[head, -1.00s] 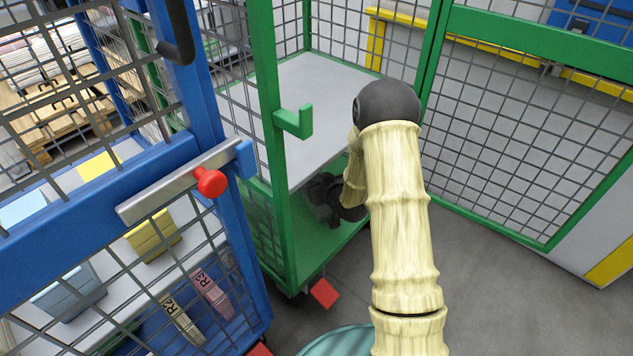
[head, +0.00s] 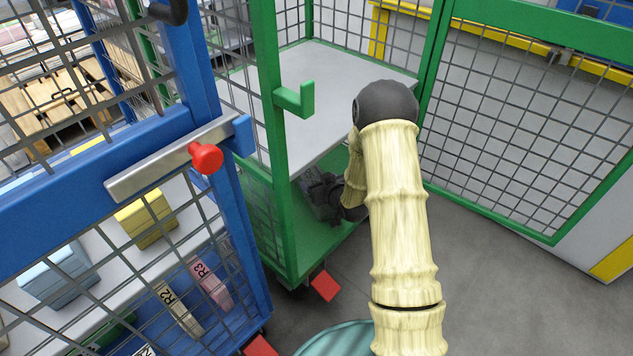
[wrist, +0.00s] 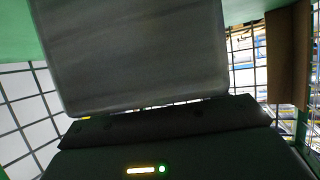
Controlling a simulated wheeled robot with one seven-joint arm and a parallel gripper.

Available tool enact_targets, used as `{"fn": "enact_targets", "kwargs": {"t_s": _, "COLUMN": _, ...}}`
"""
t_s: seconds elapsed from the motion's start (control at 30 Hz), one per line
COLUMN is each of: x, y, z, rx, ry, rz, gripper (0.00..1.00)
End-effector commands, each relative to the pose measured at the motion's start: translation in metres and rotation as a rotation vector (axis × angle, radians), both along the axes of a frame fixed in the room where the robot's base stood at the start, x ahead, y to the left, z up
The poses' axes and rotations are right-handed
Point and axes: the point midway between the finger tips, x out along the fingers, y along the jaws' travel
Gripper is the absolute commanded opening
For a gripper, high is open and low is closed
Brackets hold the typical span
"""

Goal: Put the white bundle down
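My gripper (head: 322,192) is inside the green trolley, low under its upper shelf, dark in shadow. In the wrist view the white bundle (wrist: 130,55) is a broad slab, grey in the shade, right in front of my gripper's dark body. My gripper appears shut on it; the fingertips are hidden. The green lower deck (head: 318,245) is below my gripper in the head view. I cannot tell whether the bundle touches it.
The pale upper shelf (head: 340,95) is above my gripper. A green post with a hook (head: 295,98) stands at the left. A blue mesh cage (head: 215,185) holds yellow (head: 145,218) and light blue (head: 58,275) bundles. A green mesh door (head: 520,140) is at the right.

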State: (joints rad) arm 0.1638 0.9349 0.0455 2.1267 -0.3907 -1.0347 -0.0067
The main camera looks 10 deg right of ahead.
Motion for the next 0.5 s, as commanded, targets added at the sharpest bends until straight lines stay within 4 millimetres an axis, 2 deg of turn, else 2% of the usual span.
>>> {"fn": "enact_targets", "kwargs": {"t_s": 0.03, "x": -0.0001, "y": -0.0003, "z": 0.0, "rx": -0.001, "ry": 0.001, "rz": -0.001, "gripper": 0.79}}
{"fn": "enact_targets", "kwargs": {"t_s": 0.07, "x": -0.0001, "y": -0.0001, "z": 0.0, "rx": 0.0, "ry": 0.001, "rz": 0.0, "gripper": 0.84}}
{"fn": "enact_targets", "kwargs": {"t_s": 0.43, "x": 0.0001, "y": 0.0051, "z": 0.0054, "rx": 0.0, "ry": -0.001, "rz": 0.008, "gripper": 0.84}}
{"fn": "enact_targets", "kwargs": {"t_s": 0.5, "x": -0.0055, "y": 0.0032, "z": 0.008, "rx": 0.0, "ry": 0.0, "rz": 0.007, "gripper": 0.84}}
